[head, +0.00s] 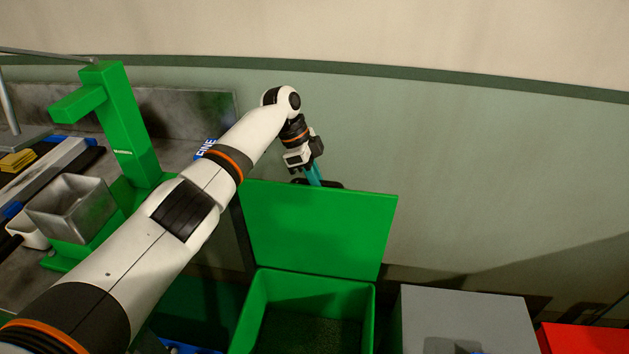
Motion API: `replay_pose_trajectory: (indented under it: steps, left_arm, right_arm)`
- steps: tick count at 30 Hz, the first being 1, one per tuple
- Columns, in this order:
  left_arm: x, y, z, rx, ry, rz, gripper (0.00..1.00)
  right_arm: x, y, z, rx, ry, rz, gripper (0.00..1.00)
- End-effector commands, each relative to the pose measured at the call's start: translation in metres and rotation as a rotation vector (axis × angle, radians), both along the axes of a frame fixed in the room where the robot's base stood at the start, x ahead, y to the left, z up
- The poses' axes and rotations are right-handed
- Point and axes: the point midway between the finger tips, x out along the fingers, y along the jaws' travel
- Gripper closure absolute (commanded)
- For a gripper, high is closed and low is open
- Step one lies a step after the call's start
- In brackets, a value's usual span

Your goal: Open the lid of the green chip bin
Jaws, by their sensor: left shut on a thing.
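The green chip bin (255,318) stands at the lower middle of the head view. Its green lid (325,228) stands up nearly upright along the bin's far edge, and the bin's dark inside shows. My left gripper (316,177) is at the lid's top edge, shut on what looks like the lid's handle (332,184), a dark piece mostly hidden behind the edge. My left arm reaches across the view from the lower left. My right gripper is not in view.
A grey box (465,310) stands right of the bin, with a red one (583,338) beyond it. A green machine stand (127,125) and a metal hopper (72,208) are on the bench at left. A wall closes off the back.

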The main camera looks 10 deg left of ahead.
Motion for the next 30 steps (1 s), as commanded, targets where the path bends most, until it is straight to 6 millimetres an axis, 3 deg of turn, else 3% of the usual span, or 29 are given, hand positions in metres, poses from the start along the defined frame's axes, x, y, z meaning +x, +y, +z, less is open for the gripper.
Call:
replay_pose_trajectory:
  steps: [1,6,7,11,22,30]
  left_arm:
    - [-0.003,0.002,-0.011,0.01,0.016,0.002,1.0]
    - [-0.003,0.002,-0.011,0.01,0.016,0.003,1.0]
    - [-0.003,0.002,-0.011,0.01,0.016,0.003,0.82]
    - [-0.003,0.002,-0.009,0.007,0.014,0.003,0.62]
    - [0.0,0.004,0.001,0.001,0.007,0.004,0.62]
    - [0.004,0.023,0.048,0.002,0.006,0.004,0.62]
  right_arm:
    - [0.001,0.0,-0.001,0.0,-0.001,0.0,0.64]
    - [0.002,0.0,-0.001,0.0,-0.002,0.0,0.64]
    - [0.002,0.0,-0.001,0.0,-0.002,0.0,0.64]
    - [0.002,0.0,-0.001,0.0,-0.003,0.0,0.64]
    - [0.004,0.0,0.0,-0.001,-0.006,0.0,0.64]
    - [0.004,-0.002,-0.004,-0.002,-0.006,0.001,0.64]
